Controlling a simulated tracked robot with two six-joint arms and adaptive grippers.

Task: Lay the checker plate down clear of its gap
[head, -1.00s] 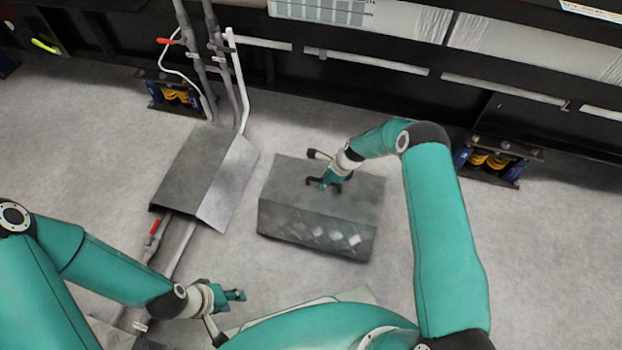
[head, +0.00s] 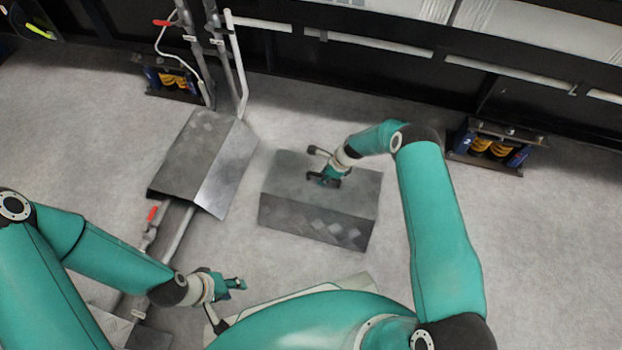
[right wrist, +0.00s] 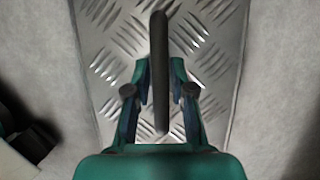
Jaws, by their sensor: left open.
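The checker plate (head: 316,225) is a grey bent plate with a flat top and a diamond-patterned front face, over the pale floor in the middle of the head view. My right gripper (head: 328,178) is above its top and shut on its dark bar handle. In the right wrist view the handle (right wrist: 160,45) runs between the two fingers, with the diamond tread (right wrist: 115,45) behind it. Whether the plate's lower edge touches the floor cannot be told. My left gripper (head: 236,284) is open and empty at the lower left, apart from the plate.
Another bent grey plate (head: 205,160) stands to the left over pipes (head: 178,235) with a red-handled valve (head: 152,213). Upright pipes (head: 238,75) rise behind it. A dark frame with spring mounts (head: 490,148) crosses the back. Floor (head: 540,240) is free to the right.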

